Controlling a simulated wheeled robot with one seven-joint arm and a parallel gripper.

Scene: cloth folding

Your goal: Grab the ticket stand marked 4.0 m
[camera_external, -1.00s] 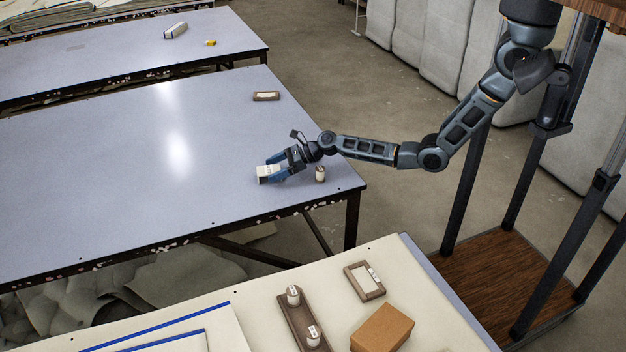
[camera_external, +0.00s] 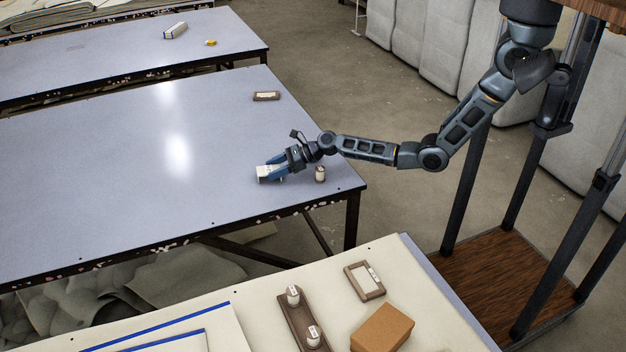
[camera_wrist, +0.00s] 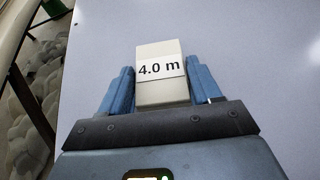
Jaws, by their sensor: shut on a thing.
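The ticket stand marked 4.0 m (camera_wrist: 160,85) is a cream block with a white label. In the wrist view it sits between the two blue fingers of my gripper (camera_wrist: 158,92). In the external view the stand (camera_external: 264,174) is at the right part of the grey-blue table (camera_external: 90,180), with my gripper (camera_external: 276,171) shut on it from the right. The stand appears at or very near the table top; I cannot tell if it touches.
A small cream spool-like item (camera_external: 320,174) stands just right of my gripper. A brown tag holder (camera_external: 266,96) lies farther back. The front table holds a brown box (camera_external: 382,328), a framed tag (camera_external: 364,282) and a tray (camera_external: 296,318). The table's left is clear.

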